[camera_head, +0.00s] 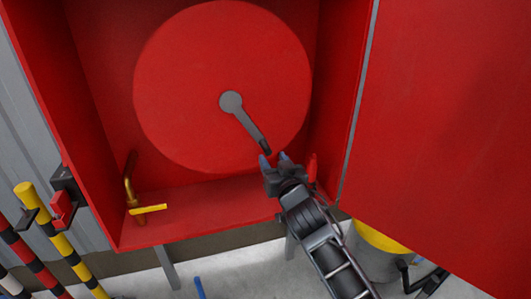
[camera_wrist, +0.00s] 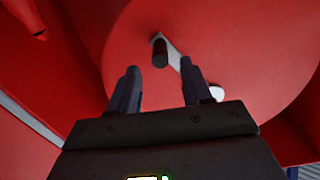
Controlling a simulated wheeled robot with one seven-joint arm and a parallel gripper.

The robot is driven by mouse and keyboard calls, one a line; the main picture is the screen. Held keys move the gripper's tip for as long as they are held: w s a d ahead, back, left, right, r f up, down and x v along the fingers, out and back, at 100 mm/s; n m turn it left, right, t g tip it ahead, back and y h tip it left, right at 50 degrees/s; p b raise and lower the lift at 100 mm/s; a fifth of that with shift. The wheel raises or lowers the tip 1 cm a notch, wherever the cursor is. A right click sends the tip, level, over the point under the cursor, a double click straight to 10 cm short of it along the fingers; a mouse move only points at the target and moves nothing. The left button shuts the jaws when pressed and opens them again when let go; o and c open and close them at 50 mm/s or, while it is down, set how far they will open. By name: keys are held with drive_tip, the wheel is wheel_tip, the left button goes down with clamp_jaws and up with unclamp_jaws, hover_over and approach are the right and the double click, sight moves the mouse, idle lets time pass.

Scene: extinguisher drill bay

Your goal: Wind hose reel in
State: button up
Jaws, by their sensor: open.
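The red hose reel disc (camera_head: 190,75) stands inside an open red cabinet (camera_head: 180,230). A grey crank arm (camera_head: 247,125) runs from its hub down and to the right, ending in a dark handle (camera_head: 264,146). My gripper (camera_head: 273,159) is open just below the handle in the head view. In the wrist view the handle (camera_wrist: 160,53) shows beyond and between the two fingertips of my gripper (camera_wrist: 159,72), apart from them. The reel disc fills much of the wrist view (camera_wrist: 240,50). No hose is visible.
The cabinet door (camera_head: 450,120) is swung open at the right. A brass pipe with a yellow lever (camera_head: 148,209) sits at the lower left inside. Striped poles (camera_head: 62,243) stand at the left. A yellow-topped bin (camera_head: 380,238) is below the door. A red nozzle-like part (camera_head: 311,167) is beside my gripper.

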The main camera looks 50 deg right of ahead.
sight(269, 153)
drive_tip(key=p+x, duration=0.2)
drive_tip(key=x, duration=0.4)
drive_tip(key=shift+w+d+r+p, duration=0.15)
drive_tip(key=shift+p, duration=0.25)
drive_tip(key=shift+w+d, duration=0.3)
drive_tip(key=shift+w, duration=0.2)
drive_tip(key=shift+c, duration=0.3)
clamp_jaws()
